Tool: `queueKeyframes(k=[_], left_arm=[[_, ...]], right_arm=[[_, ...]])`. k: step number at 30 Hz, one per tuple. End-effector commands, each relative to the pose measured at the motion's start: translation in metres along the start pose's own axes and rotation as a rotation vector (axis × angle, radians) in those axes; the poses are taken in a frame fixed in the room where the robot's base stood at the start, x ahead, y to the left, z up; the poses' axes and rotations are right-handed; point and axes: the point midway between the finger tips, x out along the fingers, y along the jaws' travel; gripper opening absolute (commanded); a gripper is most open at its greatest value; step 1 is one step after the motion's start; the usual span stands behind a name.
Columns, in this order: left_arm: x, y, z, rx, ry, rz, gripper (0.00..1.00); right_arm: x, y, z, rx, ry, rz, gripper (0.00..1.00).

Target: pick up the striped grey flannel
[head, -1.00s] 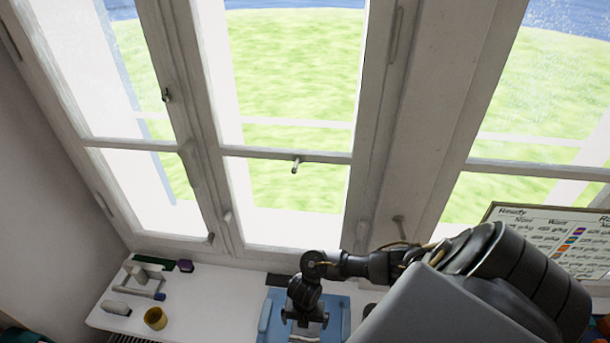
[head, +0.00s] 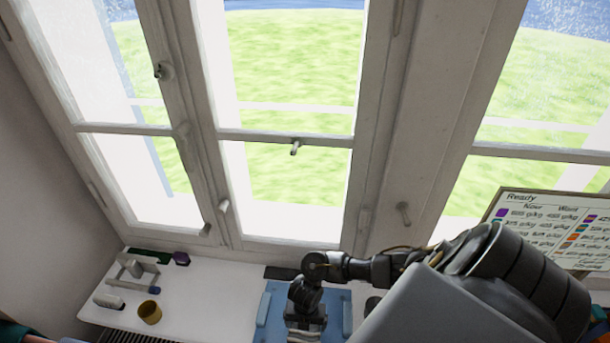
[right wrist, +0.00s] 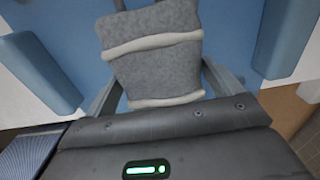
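The striped grey flannel (right wrist: 155,70) is a speckled grey folded cloth with pale bands. In the right wrist view it lies over a blue surface, between the spread fingers of my right gripper (right wrist: 160,62). Part of the fingers is hidden behind it, and a sliver of blue shows between the left finger and the cloth. I cannot tell whether either finger touches it. In the head view the flannel's pale bands (head: 304,336) show at the bottom edge, just below my right gripper (head: 304,318), over a blue tray (head: 271,301). My left gripper is not in view.
Tall windows (head: 290,100) rise behind. A "Ready" board (head: 540,220) stands at the right. The sill is clear between cup and tray.

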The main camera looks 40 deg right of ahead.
Motion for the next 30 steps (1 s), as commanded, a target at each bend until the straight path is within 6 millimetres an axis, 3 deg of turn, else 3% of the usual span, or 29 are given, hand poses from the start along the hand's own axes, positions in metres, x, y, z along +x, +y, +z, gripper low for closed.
queueKeyframes(k=[4,14,20,27,30], left_arm=[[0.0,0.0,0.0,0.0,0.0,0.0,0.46],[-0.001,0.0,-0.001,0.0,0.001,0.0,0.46],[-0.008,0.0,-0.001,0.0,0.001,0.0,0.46],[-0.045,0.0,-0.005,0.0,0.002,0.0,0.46],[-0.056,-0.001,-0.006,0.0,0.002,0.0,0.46]], right_arm=[[0.0,0.0,0.0,0.0,0.0,0.0,0.67],[-0.005,0.0,0.0,0.0,0.0,0.001,0.67],[-0.034,0.002,0.001,-0.003,-0.002,0.004,0.67],[-0.097,-0.007,-0.046,-0.007,0.0,0.002,0.67],[-0.107,-0.011,-0.071,-0.006,0.003,0.001,0.67]])
